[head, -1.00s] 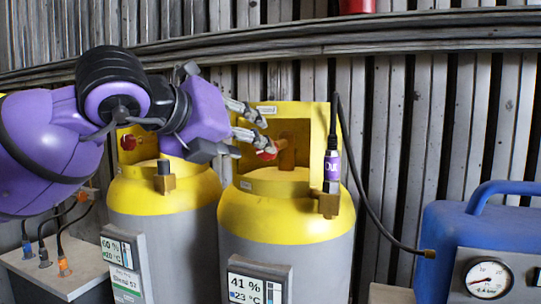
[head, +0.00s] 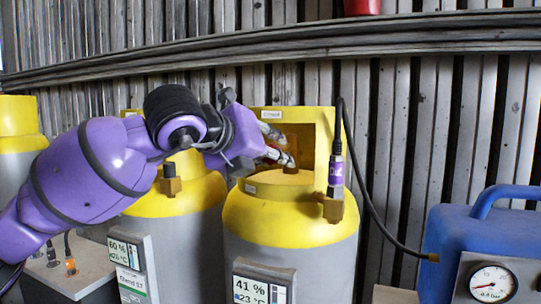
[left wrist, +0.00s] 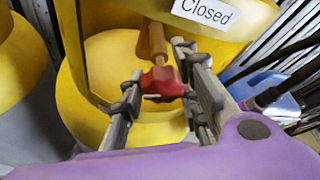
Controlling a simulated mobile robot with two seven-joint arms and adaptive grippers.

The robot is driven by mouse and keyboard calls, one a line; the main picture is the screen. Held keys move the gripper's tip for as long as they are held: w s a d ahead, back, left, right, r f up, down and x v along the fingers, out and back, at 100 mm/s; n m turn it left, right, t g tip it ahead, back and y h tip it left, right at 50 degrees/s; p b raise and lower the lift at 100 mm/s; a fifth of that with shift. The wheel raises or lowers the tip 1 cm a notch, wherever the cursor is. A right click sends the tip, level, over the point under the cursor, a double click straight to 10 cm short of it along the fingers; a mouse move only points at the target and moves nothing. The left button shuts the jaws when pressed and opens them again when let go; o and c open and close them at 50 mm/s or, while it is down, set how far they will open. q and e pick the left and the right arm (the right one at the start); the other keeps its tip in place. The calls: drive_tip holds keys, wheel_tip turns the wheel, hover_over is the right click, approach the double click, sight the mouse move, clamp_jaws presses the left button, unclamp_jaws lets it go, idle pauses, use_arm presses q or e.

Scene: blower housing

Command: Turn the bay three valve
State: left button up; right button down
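The red valve knob (left wrist: 162,83) sits on a brass stem (left wrist: 158,45) inside the yellow collar of the cylinder (head: 285,222) marked 41 %. A white label in the left wrist view reads "Closed" (left wrist: 206,12). My left gripper (head: 281,145) reaches into the collar opening from the left. In the left wrist view its two fingers (left wrist: 162,88) stand open on either side of the knob, very close to it; firm contact cannot be told. In the head view the gripper hides the knob. My right gripper is not in view.
A yellow-topped cylinder (head: 170,203) marked 60 % stands to the left, partly behind my arm. A black hose (head: 377,218) runs from a purple-banded fitting (head: 336,172) toward a blue unit (head: 448,228) with a gauge (head: 492,284) at right.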

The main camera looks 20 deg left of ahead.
use_arm(q)
drive_tip(key=c, duration=0.4)
drive_tip(key=shift+f, duration=0.1)
